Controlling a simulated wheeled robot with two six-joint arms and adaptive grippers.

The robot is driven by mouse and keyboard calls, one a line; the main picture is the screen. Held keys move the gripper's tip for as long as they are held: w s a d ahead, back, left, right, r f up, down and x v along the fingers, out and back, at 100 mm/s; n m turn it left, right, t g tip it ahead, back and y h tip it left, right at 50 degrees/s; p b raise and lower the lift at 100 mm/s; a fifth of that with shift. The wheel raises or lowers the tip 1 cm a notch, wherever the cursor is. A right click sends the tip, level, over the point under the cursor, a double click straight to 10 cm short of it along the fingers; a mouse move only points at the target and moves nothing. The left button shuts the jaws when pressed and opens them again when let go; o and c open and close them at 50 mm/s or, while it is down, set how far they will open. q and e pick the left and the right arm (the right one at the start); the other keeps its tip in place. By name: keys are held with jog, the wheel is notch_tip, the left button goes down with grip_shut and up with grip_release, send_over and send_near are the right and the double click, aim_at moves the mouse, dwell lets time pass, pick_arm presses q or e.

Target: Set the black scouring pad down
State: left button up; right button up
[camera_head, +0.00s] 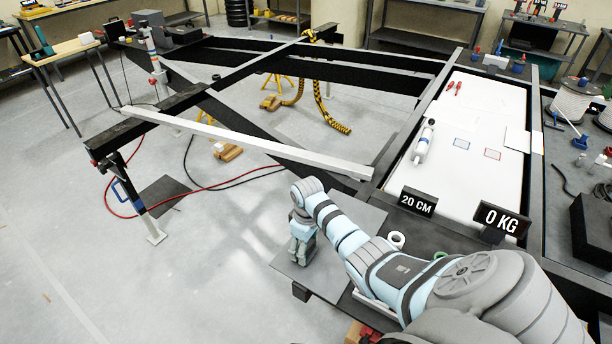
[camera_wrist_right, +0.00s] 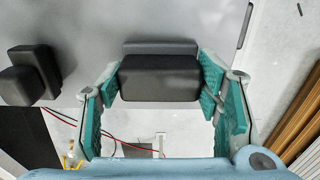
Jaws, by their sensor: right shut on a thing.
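The black scouring pad (camera_wrist_right: 160,79) shows in the right wrist view as a dark, rounded block between the teal fingers of my right gripper (camera_wrist_right: 158,84). The gripper is shut on it. In the head view my right gripper (camera_head: 301,250) points down over a grey plate (camera_head: 340,285) in the lower middle; the pad cannot be made out there. In the wrist view the grey plate (camera_wrist_right: 110,20) lies behind the pad. Whether the pad touches the plate I cannot tell. My left gripper is not in view.
A grey block (camera_wrist_right: 160,47) shows just beyond the pad, and dark blocks (camera_wrist_right: 28,75) sit to its left. Black chassis beams (camera_head: 250,130) stand behind.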

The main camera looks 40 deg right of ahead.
jog(key=o, duration=1.1)
jog(key=shift+w+f, duration=0.2)
jog(key=o, duration=0.5)
jog(key=shift+w, duration=0.1)
jog(key=shift+c, duration=0.2)
jog(key=shift+s+r, duration=0.15)
jog(key=shift+s, duration=0.05)
jog(key=shift+r, duration=0.3)
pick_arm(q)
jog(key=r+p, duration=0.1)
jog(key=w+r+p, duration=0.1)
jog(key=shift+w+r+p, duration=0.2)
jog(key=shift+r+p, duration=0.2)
pick_arm(e)
notch_tip(320, 180, up, 12)
jog(key=shift+f, duration=0.25)
jog(key=shift+s, duration=0.1)
